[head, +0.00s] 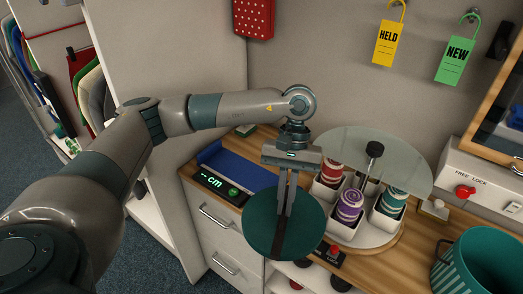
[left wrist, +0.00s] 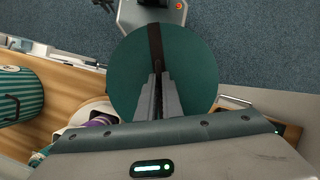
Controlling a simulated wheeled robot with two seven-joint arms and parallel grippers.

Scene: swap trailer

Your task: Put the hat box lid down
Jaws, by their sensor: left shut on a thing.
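The hat box lid (head: 262,229) is a round teal disc with a dark strap across it. My left gripper (head: 281,218) is shut on it, apparently at the strap, and holds it out by the front edge of the wooden counter. The lid also shows in the left wrist view (left wrist: 192,72), with the gripper's fingers (left wrist: 158,82) over its middle and blue floor beyond. The teal striped hat box (head: 480,262) stands open at the right end of the counter. It also shows in the left wrist view (left wrist: 20,93). My right gripper is not in view.
A round carousel (head: 375,238) with striped spools in white cups and a clear cover (head: 345,143) stands behind and right of the lid. A blue tray with a "cm" display (head: 215,184) lies to the left. Bare wood (head: 425,232) shows between carousel and hat box.

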